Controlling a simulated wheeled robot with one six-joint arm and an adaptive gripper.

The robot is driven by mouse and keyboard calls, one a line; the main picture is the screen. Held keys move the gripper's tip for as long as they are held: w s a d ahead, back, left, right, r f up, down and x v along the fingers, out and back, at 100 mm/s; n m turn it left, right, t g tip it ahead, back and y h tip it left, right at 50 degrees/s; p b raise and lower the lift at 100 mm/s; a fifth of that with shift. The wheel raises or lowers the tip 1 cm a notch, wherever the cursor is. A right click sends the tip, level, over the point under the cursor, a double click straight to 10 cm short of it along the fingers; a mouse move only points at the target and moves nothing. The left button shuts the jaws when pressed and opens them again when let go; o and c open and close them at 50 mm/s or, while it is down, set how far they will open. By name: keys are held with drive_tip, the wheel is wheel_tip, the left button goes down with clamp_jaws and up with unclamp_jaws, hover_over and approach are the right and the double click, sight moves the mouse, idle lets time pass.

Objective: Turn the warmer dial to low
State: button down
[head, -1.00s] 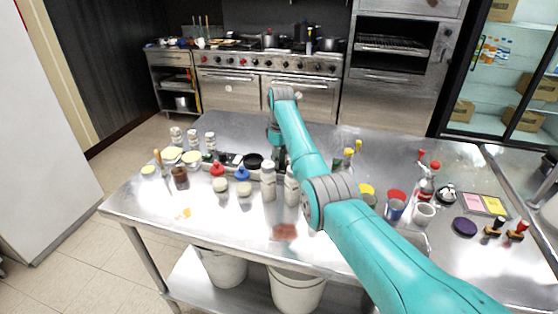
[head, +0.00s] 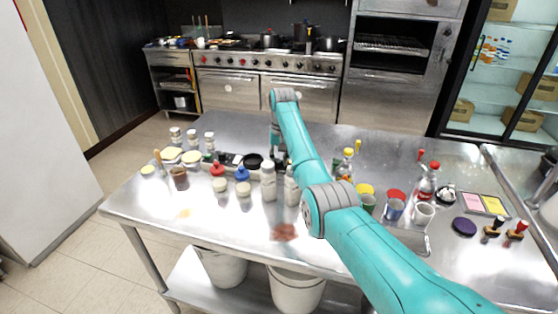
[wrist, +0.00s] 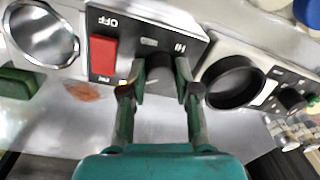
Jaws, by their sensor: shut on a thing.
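In the wrist view a black control panel (wrist: 103,22) carries a red switch (wrist: 102,55) beside the word OFF, and an HI mark on the right. A dark dial (wrist: 159,74) sits on this panel, with my gripper's fingers on both sides of it. My gripper (wrist: 160,92) is shut on the dial. The fingers hide parts of the dial and its markings, so I cannot tell its setting. In the head view my arm mostly hides the gripper and the panel.
In the wrist view a second unit with a round black opening (wrist: 233,82) and a small black knob (wrist: 291,99) stands at the right. A round metal vessel (wrist: 42,34) is at the left. White bottles (head: 268,181) stand close to my arm in the head view.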

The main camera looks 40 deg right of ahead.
sight(280, 160)
drive_tip(key=shift+m, duration=1)
drive_tip(key=c, duration=0.8)
unclamp_jaws()
drive_tip(key=shift+c, duration=0.2)
drive_tip(key=shift+s+d+r, duration=0.1)
drive_tip(key=shift+r, duration=1.8)
drive_tip(key=shift+s+d+r, duration=0.1)
drive_tip(key=shift+r, duration=1.75)
drive_tip(key=shift+w+a, duration=0.1)
